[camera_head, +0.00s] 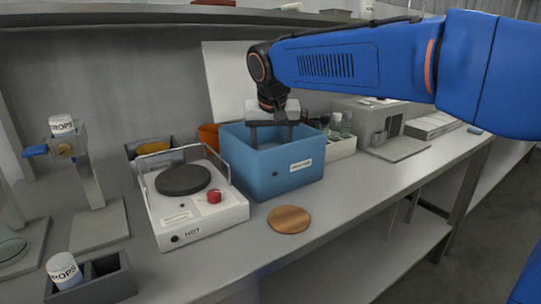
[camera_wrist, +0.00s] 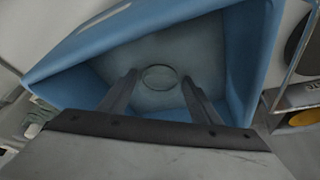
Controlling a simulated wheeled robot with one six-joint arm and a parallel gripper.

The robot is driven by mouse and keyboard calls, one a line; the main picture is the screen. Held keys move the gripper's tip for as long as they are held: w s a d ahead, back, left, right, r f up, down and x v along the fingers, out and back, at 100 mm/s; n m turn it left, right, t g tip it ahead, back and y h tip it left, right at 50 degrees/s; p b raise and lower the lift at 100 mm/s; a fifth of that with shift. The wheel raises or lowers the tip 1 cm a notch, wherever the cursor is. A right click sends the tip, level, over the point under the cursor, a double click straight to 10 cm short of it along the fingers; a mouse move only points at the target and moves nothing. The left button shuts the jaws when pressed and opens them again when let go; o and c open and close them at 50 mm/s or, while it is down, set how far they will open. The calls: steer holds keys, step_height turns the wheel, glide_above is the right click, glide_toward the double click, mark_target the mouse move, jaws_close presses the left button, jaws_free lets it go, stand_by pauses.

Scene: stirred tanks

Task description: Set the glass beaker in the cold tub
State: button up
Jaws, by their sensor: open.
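The cold tub (camera_head: 255,178) is a blue, open-topped box with a white label on its front, on the bench. In the wrist view I look down into the tub (camera_wrist: 262,50). A clear round glass rim, the glass beaker (camera_wrist: 160,77), shows inside it over the pale bottom. My gripper (camera_head: 271,141) points down into the tub's opening with its fingers apart. In the wrist view my gripper (camera_wrist: 159,80) has one finger on each side of the rim in the picture, with no contact visible. The tub wall hides the beaker in the head view.
A hotplate (camera_head: 195,205) with a dark round plate and red knob stands left of the tub. A round wooden mat (camera_head: 289,219) lies in front. A white tray of bottles (camera_head: 342,143) is to the right, with a grey machine (camera_head: 380,122) beyond it.

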steer(key=v, duration=0.9)
steer(key=shift+r, duration=0.15)
steer(key=s+d+r, duration=0.1)
steer(key=s+d, duration=0.5)
steer(key=d, duration=0.6)
steer(key=s+d+f, duration=0.8)
steer(key=s+f, duration=0.2)
steer(key=f, duration=0.4)
steer(key=s+d+f, duration=0.9)
steer(key=s+f, duration=0.2)
steer(key=f, duration=0.3)
steer(key=shift+d+m, duration=0.35)
steer(key=shift+m, duration=0.05)
steer(key=shift+s, duration=0.15)
